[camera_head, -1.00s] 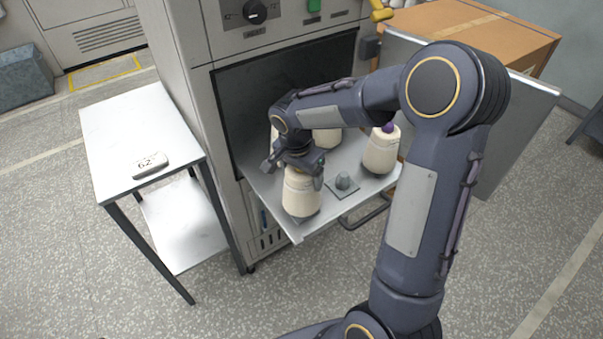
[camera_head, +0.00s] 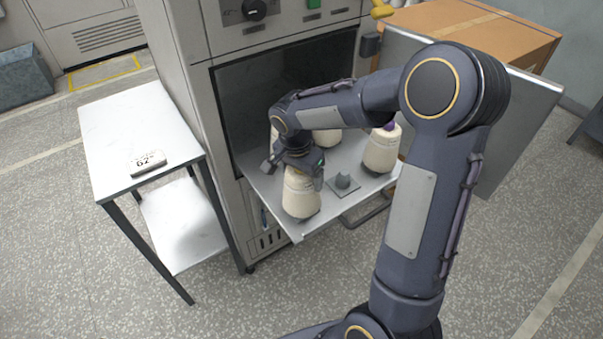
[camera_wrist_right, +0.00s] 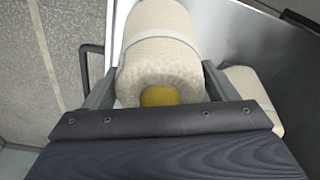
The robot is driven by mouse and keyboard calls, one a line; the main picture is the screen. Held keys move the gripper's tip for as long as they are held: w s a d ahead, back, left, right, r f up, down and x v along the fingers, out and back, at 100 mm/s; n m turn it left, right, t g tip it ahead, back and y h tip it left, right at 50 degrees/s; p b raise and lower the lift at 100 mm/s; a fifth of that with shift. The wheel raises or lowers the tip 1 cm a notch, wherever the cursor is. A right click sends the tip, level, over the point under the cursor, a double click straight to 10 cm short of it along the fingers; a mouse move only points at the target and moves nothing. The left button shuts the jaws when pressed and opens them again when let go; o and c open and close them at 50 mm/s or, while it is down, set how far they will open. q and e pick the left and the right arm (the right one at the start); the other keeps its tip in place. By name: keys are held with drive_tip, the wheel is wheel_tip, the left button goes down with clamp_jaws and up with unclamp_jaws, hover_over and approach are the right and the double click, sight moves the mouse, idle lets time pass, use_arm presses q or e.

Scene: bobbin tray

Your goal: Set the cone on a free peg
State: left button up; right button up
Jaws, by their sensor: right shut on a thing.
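My right gripper (camera_head: 297,170) is shut on a cream yarn cone (camera_head: 301,195) at the front left of the pulled-out tray (camera_head: 270,200). The cone stands upright; its underside is hidden, so I cannot tell whether it sits on a peg. In the right wrist view the cone (camera_wrist_right: 160,45) lies between the two fingers, its yellow tip towards the palm. A bare grey peg (camera_head: 343,181) on a square plate stands just right of the cone. My left gripper is out of view.
A purple-tipped cone (camera_head: 381,150) stands at the tray's right. Another cone (camera_head: 326,138) stands behind, and one more (camera_head: 275,137) is partly hidden by my arm. The cabinet (camera_head: 185,85) surrounds the tray's back. A side table (camera_head: 130,125) at left carries a small display.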

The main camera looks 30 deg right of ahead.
drive_tip(key=shift+f+b, duration=0.4)
drive_tip(key=shift+f, duration=0.05)
drive_tip(key=o, duration=1.6)
drive_tip(key=shift+c, duration=0.2)
drive_tip(key=r, duration=0.5)
drive_tip(key=a+r, duration=0.1)
drive_tip(key=r, duration=0.1)
drive_tip(key=shift+s+r, duration=0.2)
drive_tip(key=shift+r, duration=0.2)
